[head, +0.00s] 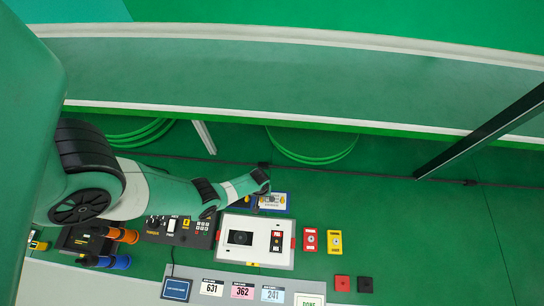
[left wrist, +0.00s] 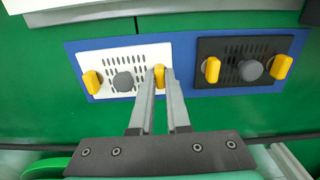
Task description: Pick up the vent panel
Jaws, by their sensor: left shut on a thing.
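A white vent panel (left wrist: 127,62) with dark slots, a grey knob and a yellow tab at each side sits on a blue plate (left wrist: 183,49). A black slotted panel (left wrist: 243,78) with matching tabs and knob sits right of it on the same plate. In the left wrist view my left gripper (left wrist: 160,76) is closed on the white panel's right yellow tab, between its grey fingertips. In the head view the left gripper (head: 263,186) reaches over the white panel (head: 270,204), partly hiding the plate. My right gripper does not show.
A white box (head: 257,240) with a dark screen stands just in front. Red (head: 310,240) and yellow (head: 335,242) blocks lie to its right. A black control panel (head: 180,230) and orange and blue cylinders are at left.

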